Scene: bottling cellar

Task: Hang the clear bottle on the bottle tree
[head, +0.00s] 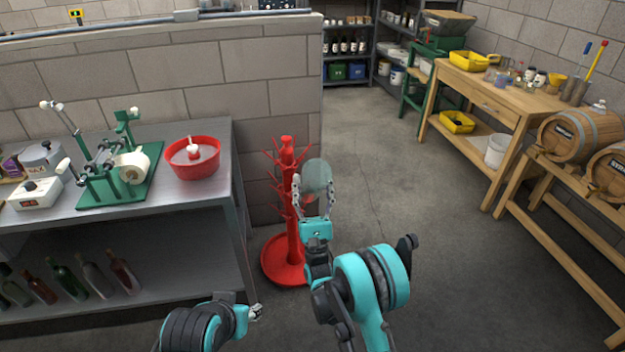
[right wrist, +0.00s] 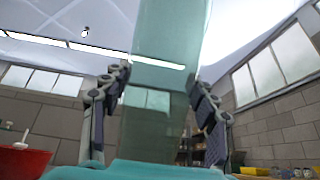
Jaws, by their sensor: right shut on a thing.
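The clear bottle (head: 317,176) is pale greenish glass. My right gripper (head: 315,200) is shut on it, with one finger on each side. In the right wrist view the bottle (right wrist: 165,90) rises between the two fingers (right wrist: 160,110), and its upper end runs out of the picture. The red bottle tree (head: 291,235) stands on the floor, with pegs around its post and a round base. The bottle is just right of the tree's upper pegs in the head view; I cannot tell whether they touch. My left gripper (head: 256,312) is low, in front of the metal table; its fingers are too small to read.
A metal table (head: 200,212) at left carries a green labelling machine (head: 110,160) and a red basin (head: 193,158), with several bottles on its lower shelf. A wooden bench (head: 490,85) and barrels (head: 580,135) stand at right. The middle floor is clear.

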